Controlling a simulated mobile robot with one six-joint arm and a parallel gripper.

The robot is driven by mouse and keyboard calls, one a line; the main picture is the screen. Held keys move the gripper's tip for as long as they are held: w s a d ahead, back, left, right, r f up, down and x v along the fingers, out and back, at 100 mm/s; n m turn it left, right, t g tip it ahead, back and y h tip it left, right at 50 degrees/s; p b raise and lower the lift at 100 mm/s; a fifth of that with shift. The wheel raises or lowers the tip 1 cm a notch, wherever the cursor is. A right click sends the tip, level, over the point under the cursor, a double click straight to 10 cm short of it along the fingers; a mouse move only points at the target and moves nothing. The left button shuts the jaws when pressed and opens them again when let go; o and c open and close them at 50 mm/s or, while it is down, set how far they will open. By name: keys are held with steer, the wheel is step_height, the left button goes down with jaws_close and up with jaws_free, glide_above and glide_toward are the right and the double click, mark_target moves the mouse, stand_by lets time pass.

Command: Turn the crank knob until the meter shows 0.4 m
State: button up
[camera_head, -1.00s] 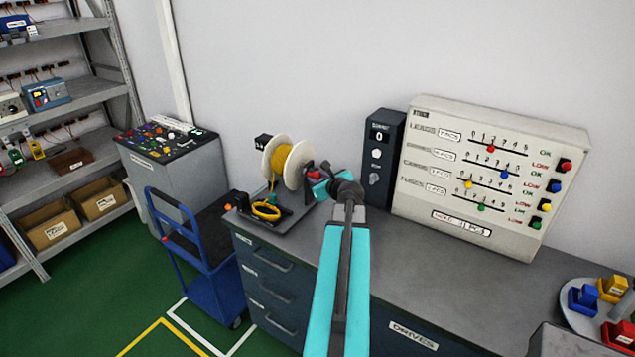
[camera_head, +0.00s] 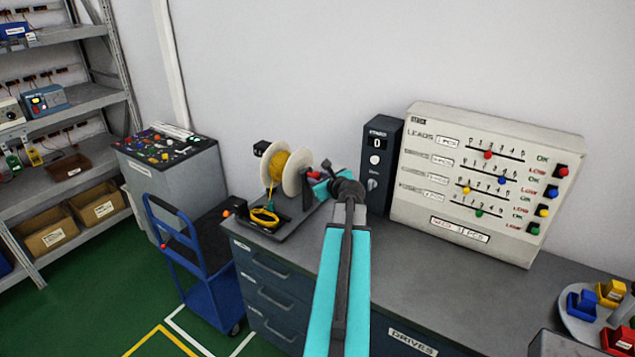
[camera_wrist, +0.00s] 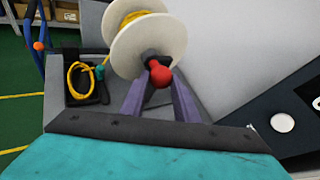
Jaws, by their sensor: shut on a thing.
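In the head view my gripper (camera_head: 322,186) is at the right side of the reel (camera_head: 297,168), with a little red showing.
A coil of yellow cable (camera_head: 264,216) lies in a holder left of the reel. A white board with sliders (camera_head: 480,230) stands at the right. A blue trolley (camera_head: 210,270) stands left of the desk. The desk middle (camera_head: 440,280) is clear.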

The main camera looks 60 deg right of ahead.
steer(key=shift+s+d+r, duration=0.1)
steer(key=shift+d+r, duration=0.4)
steer(key=shift+d, duration=0.3)
steer(key=shift+d, duration=0.15)
steer(key=shift+d+r, duration=0.2)
steer(key=shift+d, duration=0.35)
steer(key=shift+d+r, duration=0.15)
steer(key=shift+d, duration=0.4)
steer(key=o, duration=1.1)
steer(key=shift+r, duration=0.1)
steer(key=shift+s+a, duration=0.1)
